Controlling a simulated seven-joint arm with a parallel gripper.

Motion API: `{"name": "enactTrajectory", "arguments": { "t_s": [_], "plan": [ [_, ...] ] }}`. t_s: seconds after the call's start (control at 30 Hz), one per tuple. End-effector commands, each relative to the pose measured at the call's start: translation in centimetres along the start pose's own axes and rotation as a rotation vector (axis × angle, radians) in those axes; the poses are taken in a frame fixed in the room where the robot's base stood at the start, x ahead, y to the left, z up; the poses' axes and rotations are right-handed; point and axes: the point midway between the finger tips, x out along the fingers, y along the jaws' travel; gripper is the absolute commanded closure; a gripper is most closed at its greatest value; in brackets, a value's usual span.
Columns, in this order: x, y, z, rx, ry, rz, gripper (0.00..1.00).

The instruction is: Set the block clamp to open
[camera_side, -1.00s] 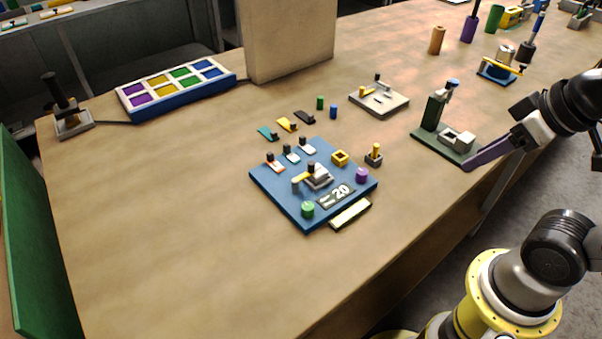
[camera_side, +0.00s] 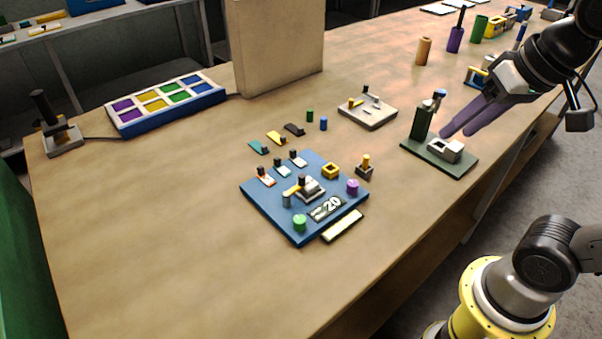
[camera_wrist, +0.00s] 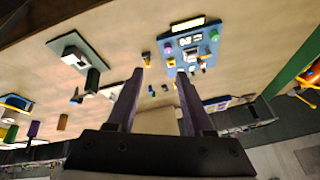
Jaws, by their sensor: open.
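A blue board (camera_side: 262,205) lies on the bench in the middle of the side view. Near its centre is a grey block (camera_side: 313,190) with a yellow bar (camera_side: 292,190) and a black knob (camera_side: 302,181); this looks like the block clamp. The bar points left toward a grey post (camera_side: 286,201). I cannot tell whether the clamp is open or closed. My gripper (camera_side: 456,133) is open and empty, its purple fingers spread, in front of the green stand and well right of the board. In the wrist view my gripper (camera_wrist: 160,72) points toward the board (camera_wrist: 187,48).
A green stand (camera_side: 421,122) with a grey block is close to my fingers. The board also carries a green knob (camera_side: 299,223), a purple knob (camera_side: 352,187) and small levers. A beige box (camera_side: 275,45) and a coloured-pad panel (camera_side: 165,105) stand behind. The front-left bench is clear.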

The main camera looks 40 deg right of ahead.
Motion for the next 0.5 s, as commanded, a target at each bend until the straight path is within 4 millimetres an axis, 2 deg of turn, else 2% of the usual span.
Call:
{"name": "enactTrajectory", "arguments": {
  "t_s": [0.03,0.13,0.27,0.37,0.5],
  "plan": [
    [-0.2,-0.8,-1.4,0.036,-0.017,0.003,0.48],
    [-0.4,-2.3,-3.9,0.109,-0.052,0.012,0.48],
    [0.2,-4.9,-7.5,0.199,-0.107,0.033,0.48],
    [1.6,-7.0,-10.0,0.256,-0.154,0.057,0.48],
    [4.5,-10.3,-12.9,0.31,-0.216,0.097,0.48]
  ]
}}
